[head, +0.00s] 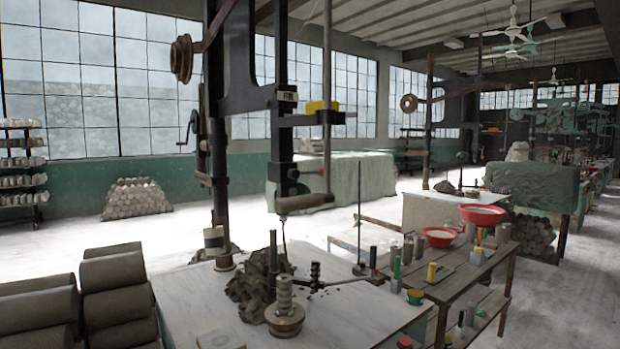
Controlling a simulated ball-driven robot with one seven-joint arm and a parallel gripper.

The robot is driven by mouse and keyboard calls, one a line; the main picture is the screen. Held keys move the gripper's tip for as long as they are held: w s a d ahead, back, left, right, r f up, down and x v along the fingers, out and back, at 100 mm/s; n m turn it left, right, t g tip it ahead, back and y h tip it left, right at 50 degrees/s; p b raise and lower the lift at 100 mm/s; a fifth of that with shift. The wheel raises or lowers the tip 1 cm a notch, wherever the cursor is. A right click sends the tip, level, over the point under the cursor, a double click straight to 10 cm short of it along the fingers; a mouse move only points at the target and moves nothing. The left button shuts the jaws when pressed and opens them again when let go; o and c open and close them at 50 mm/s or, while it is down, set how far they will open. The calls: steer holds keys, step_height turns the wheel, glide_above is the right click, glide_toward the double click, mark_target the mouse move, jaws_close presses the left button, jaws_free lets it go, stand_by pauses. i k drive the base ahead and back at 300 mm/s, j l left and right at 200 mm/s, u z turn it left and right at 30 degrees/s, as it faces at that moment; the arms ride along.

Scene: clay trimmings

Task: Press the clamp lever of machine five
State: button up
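A tall dark machine (238,75) stands close in front of me, with a vertical post on its table. A small white label (287,97) is on its frame; the lettering is too small to read surely, so I cannot tell whether this is machine five. A bar with a yellow block (322,107) sticks out to the right of the frame. Lower down, a grey roller-like handle (305,203) sticks out to the right. I cannot tell which of these is the clamp lever. My gripper is not in view.
The machine's pale table (365,312) holds a heap of clay trimmings (258,275) and a ribbed spindle (285,305). Clay cylinders (112,285) are stacked at left. A wooden bench (455,285) with tools and red bowls (482,214) stands right. Open floor lies behind left.

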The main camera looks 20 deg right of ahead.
mark_target(310, 173)
steer(key=i+z, duration=0.25)
steer(key=i, duration=0.45)
steer(key=i+z, duration=0.3)
steer(key=i, duration=0.4)
